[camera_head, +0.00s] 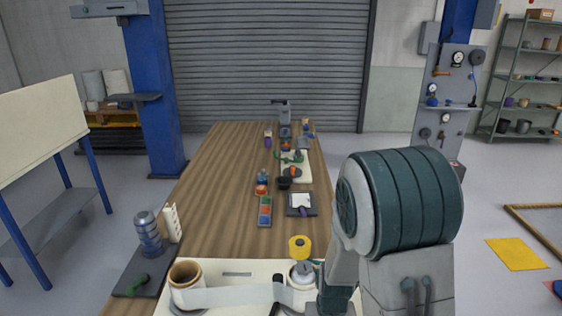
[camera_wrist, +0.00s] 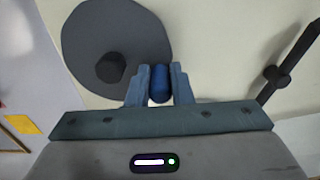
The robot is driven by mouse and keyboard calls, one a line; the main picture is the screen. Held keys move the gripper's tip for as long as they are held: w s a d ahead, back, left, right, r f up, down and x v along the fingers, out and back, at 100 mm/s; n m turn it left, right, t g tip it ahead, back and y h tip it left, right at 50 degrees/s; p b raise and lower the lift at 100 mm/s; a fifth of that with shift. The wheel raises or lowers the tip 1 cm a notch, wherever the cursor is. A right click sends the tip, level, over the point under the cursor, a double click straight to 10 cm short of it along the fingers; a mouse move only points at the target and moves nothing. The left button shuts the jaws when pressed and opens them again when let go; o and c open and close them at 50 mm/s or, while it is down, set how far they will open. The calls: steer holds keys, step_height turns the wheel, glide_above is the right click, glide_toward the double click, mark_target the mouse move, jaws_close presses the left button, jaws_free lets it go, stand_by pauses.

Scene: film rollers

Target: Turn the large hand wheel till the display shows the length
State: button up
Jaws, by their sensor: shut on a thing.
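In the wrist view a large dark grey disc (camera_wrist: 88,38), which looks like the hand wheel, lies against a cream panel, with a black knob-like hub (camera_wrist: 110,67) on it. My gripper (camera_wrist: 160,86) is shut on a blue handle (camera_wrist: 160,82) at the disc's right edge. In the head view my arm covers the front right, and I cannot make out the wheel or gripper. A cream film roll (camera_head: 188,273) stands at the front left. A pale film strip (camera_head: 235,296) runs from it to the right. I cannot make out a length display.
A yellow roll (camera_head: 300,247) stands by the right end of the strip. A dark bar with a knob (camera_wrist: 277,76) is right of my gripper. Several small items line the long wooden table (camera_head: 215,190); its left half is mostly clear. A banded cylinder (camera_head: 149,234) stands at left.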

steer(key=shift+s+a, duration=0.1)
steer(key=shift+s, duration=0.5)
steer(key=shift+s, duration=0.4)
steer(key=o, duration=1.1)
steer(key=shift+o, duration=0.7)
steer(key=shift+c, duration=0.3)
steer(key=shift+w, duration=0.1)
steer(key=shift+c, duration=0.3)
